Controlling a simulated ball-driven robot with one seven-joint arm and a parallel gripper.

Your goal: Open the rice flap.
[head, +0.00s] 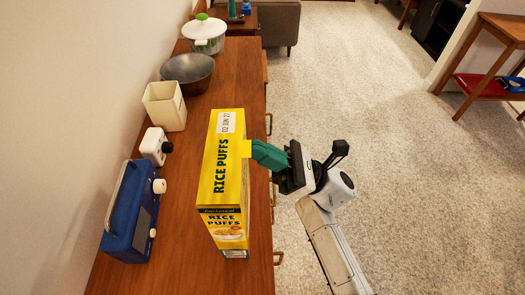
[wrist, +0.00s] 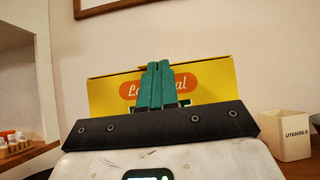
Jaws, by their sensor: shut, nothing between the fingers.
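The yellow Rice Puffs box (head: 222,180) stands upright on the wooden hutch top. Its top looks closed, with the name and a white date label on it. A small yellow tab (head: 246,148) sticks out at the right edge of the top. My gripper (head: 254,150) has teal fingers pressed together and empty. Its tips are at the tab, and I cannot tell whether they touch it. In the wrist view, the shut fingers (wrist: 158,66) stand in front of the box's broad yellow side (wrist: 215,80) and hide part of its print.
A blue radio (head: 130,215), a white device (head: 155,147), a cream utensils holder (head: 165,107), a dark bowl (head: 188,72) and a white pot (head: 204,38) line the wall side. The hutch top (head: 185,265) is bare in front. Open carpet lies to the right.

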